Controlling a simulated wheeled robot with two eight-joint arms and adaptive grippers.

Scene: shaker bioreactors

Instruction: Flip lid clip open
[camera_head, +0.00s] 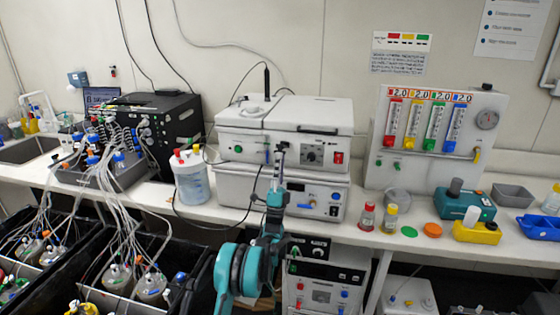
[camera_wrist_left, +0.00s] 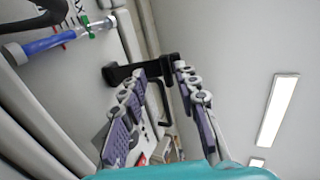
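The upper white instrument (camera_head: 275,145) has a lid (camera_head: 310,114) that looks shut, with a black handle (camera_head: 318,131) on its front edge. A small dark clip (camera_head: 281,147) sits left of that handle, partly hidden by my left gripper (camera_head: 280,158). In the left wrist view, a black bracket (camera_wrist_left: 113,74), apparently the clip, reaches across the tips of my left gripper (camera_wrist_left: 160,74). The two purple-padded fingers stand apart, one on each side; I cannot tell whether they touch it. My right gripper is not in view.
A second white instrument (camera_head: 245,195) stands underneath. A jug (camera_head: 190,178) with coloured caps is at left, and a flow-meter panel (camera_head: 435,135) at right. Small bottles (camera_head: 366,217) stand on the bench. A cable hangs in front of the lower instrument.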

